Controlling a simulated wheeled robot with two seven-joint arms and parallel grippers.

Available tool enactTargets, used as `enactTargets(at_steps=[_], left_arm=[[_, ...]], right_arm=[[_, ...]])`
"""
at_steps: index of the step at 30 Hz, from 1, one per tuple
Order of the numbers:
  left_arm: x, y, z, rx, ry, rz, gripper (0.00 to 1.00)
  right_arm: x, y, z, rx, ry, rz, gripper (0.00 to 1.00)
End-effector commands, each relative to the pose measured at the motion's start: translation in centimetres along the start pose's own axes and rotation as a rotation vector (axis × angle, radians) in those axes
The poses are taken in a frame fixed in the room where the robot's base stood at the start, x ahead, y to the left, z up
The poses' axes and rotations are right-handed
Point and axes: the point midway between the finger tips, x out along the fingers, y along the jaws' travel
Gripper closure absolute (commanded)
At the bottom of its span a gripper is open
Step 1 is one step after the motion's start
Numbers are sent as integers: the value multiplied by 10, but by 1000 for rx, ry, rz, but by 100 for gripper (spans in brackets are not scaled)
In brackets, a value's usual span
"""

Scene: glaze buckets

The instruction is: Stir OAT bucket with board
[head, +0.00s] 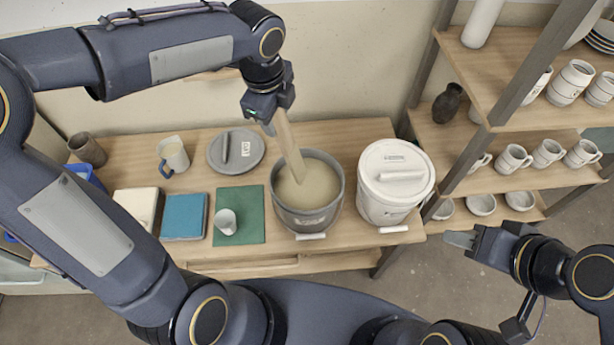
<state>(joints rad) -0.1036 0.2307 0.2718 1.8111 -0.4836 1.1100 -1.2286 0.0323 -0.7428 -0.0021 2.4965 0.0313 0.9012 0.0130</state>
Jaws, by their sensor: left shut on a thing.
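A grey bucket (309,218) stands open on the wooden table, with pale beige glaze (315,190) inside. My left gripper (268,122) is above the bucket and shut on the upper end of a wooden board (289,148). The board slants down and its lower end is in the glaze. A grey lid (236,151) with a small OAT label lies flat on the table behind and left of the bucket. My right gripper (462,240) is off the table's right front corner, away from the buckets; its finger gap is not clear.
A closed white bucket (385,208) stands just right of the grey one. Left are a green mat (238,238) with a small cup (226,221), a blue book-like block (184,216), a white one (137,208) and a mug (174,155). A pottery shelf (470,184) stands at right.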

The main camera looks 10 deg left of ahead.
Motion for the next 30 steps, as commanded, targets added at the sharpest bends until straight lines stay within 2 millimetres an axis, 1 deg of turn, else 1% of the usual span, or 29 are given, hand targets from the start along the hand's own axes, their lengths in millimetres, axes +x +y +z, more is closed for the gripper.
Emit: enactTargets(at_steps=[11,14,24,27,30], left_arm=[[-1,0,0,0,0,-1,90],[-8,-2,0,-1,0,-4,90],[-41,-8,1,-1,0,-3,90],[-47,-9,1,0,1,-3,90],[-50,-9,1,1,0,-1,90]], right_arm=[[0,0,0,0,0,0,64],[0,0,0,0,0,0,64],[0,0,0,0,0,0,64],[0,0,0,0,0,0,64],[0,0,0,0,0,0,64]])
